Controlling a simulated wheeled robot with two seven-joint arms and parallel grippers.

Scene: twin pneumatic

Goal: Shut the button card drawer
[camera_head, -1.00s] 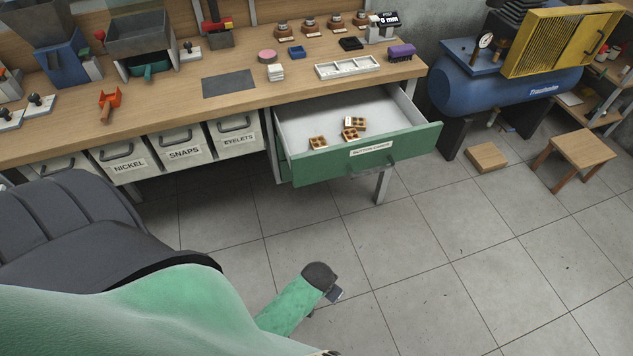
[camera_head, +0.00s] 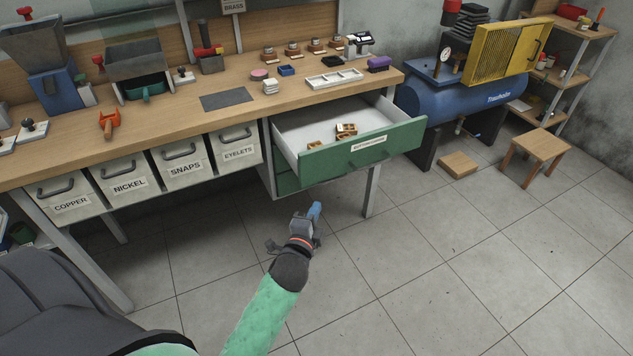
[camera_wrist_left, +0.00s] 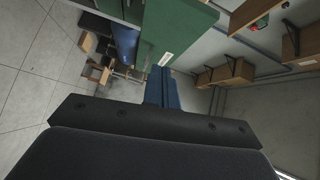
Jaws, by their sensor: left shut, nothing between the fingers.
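The button card drawer (camera_head: 362,151) has a green front with a white label and a bar handle (camera_head: 368,163). It stands pulled out from under the workbench, with several small brown card pieces (camera_head: 346,130) inside. My left gripper (camera_head: 315,211) is shut and empty, in front of and below the drawer front, apart from it. In the left wrist view the blue fingers (camera_wrist_left: 160,88) point toward the green drawer front (camera_wrist_left: 178,30). My right gripper does not show.
The wooden workbench (camera_head: 200,88) carries a white tray (camera_head: 335,79) and tools. Labelled bins (camera_head: 126,177) hang to the left. A blue compressor (camera_head: 470,105), a wooden block (camera_head: 458,165) and a stool (camera_head: 540,146) stand to the right. The tiled floor (camera_head: 430,270) in front is clear.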

